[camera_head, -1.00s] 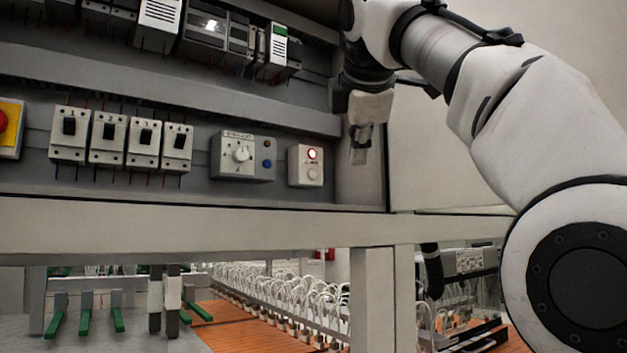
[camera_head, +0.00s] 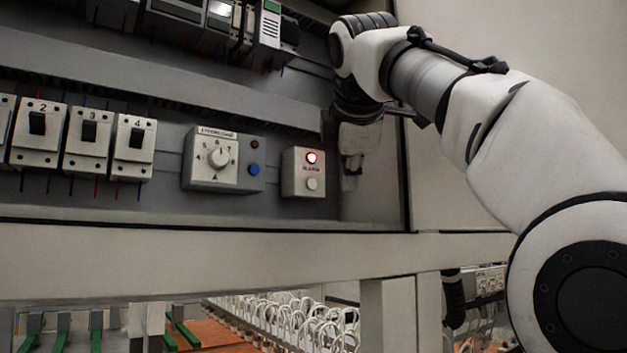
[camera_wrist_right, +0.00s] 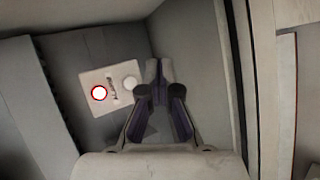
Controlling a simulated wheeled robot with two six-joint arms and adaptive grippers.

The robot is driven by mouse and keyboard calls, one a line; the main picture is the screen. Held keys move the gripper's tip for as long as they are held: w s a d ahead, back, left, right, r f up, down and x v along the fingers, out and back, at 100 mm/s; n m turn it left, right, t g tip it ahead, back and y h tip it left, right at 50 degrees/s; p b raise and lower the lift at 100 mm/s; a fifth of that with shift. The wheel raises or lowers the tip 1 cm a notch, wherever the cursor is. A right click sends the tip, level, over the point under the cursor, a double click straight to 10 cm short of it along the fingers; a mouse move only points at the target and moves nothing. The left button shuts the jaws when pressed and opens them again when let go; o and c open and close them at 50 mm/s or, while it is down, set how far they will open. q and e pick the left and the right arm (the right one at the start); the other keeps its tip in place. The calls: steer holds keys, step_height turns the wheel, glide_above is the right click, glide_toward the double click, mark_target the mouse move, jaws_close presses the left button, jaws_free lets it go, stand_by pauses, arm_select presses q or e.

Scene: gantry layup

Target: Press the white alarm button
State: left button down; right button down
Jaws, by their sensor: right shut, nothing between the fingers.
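The white alarm button (camera_head: 312,184) is a small round knob low on a light grey box (camera_head: 290,184) at the right end of the cabinet panel. A lit red lamp (camera_head: 311,158) sits above it, with an ALARM label between. In the right wrist view the white button (camera_wrist_right: 130,82) lies just left of the fingertips and the red lamp (camera_wrist_right: 99,93) is further left. My right gripper (camera_head: 351,182) is shut and empty, pointing down to the right of the box in the head view; it also shows in the right wrist view (camera_wrist_right: 158,68). It appears apart from the button. My left gripper is not in view.
A control box with a rotary dial (camera_head: 219,157) and blue button (camera_head: 254,169) is left of the alarm box. Numbered breakers (camera_head: 88,143) stand further left. The cabinet's side wall (camera_head: 385,180) is close to my right gripper's right. A beam (camera_head: 200,262) runs below.

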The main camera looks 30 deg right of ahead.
mark_target(312, 184)
steer(key=w+p, duration=0.1)
steer(key=w+a+r+p, duration=0.1)
steer(key=w+p, duration=0.1)
steer(key=shift+a+r, duration=0.1)
steer(key=shift+a, duration=0.05)
steer(key=shift+w+a+p, duration=0.1)
steer(key=shift+w+p, duration=0.15)
steer(key=shift+p, duration=0.25)
steer(key=shift+w+f, duration=0.25)
steer(key=shift+w, duration=0.6)
steer(key=shift+w+d+f, duration=0.2)
steer(key=shift+w+d, duration=0.05)
steer(key=shift+w, duration=0.15)
steer(key=shift+s+a+r, duration=0.2)
steer(key=shift+s, duration=0.2)
steer(key=shift+w+d+f, duration=0.15)
steer(key=shift+w, duration=0.05)
steer(key=shift+s, duration=0.15)
